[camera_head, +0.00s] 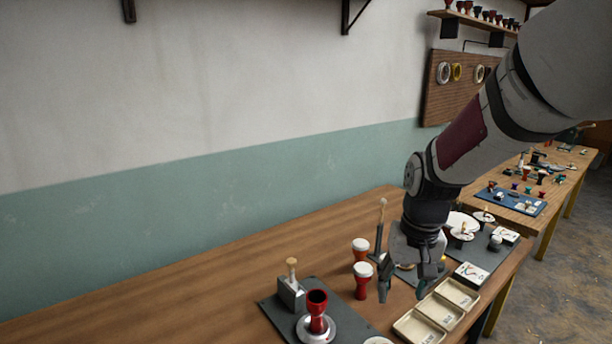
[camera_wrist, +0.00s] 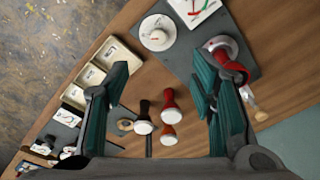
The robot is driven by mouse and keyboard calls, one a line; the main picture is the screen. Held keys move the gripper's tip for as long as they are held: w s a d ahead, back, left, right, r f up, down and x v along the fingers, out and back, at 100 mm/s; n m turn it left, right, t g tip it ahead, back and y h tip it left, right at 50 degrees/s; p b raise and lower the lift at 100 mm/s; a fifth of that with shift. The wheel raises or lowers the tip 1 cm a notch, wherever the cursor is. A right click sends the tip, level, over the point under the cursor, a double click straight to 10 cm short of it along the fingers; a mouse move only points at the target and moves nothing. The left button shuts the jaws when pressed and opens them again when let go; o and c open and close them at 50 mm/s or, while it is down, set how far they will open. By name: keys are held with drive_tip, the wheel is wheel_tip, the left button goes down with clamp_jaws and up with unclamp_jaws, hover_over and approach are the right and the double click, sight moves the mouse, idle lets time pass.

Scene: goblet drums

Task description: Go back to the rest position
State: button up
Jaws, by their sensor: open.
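My gripper (camera_head: 406,284) hangs over the wooden workbench (camera_head: 215,290), fingers pointing down, open. In the wrist view its fingers (camera_wrist: 160,88) stand wide apart with nothing held between them. Two red goblet drums with white heads (camera_head: 362,280) (camera_head: 361,247) stand just left of the gripper in the head view. In the wrist view they show below and between the fingers (camera_wrist: 171,113) (camera_wrist: 168,135), beside a black drum with a white head (camera_wrist: 143,127). A red drum shell (camera_head: 317,304) stands on a round white base on a dark mat.
A cream compartment tray (camera_head: 440,313) lies near the bench's front edge. A block with a wooden-handled tool (camera_head: 291,286) stands on the dark mat. White dishes (camera_head: 462,228) and a box (camera_head: 472,274) lie right of the gripper. The bench's left stretch and the space above are clear.

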drive_tip(key=s+r+t, duration=0.1)
drive_tip(key=s+r, duration=0.3)
drive_tip(key=s, duration=0.3)
drive_tip(key=s+r+n+t, duration=0.1)
drive_tip(key=s+r, duration=0.3)
drive_tip(key=s, duration=0.3)
drive_tip(key=s+r+t, duration=0.1)
drive_tip(key=s+r, duration=0.2)
drive_tip(key=s, duration=0.4)
drive_tip(key=shift+s+d+r+t, duration=0.15)
drive_tip(key=shift+d+r+t, duration=0.05)
drive_tip(key=shift+r+t, duration=0.2)
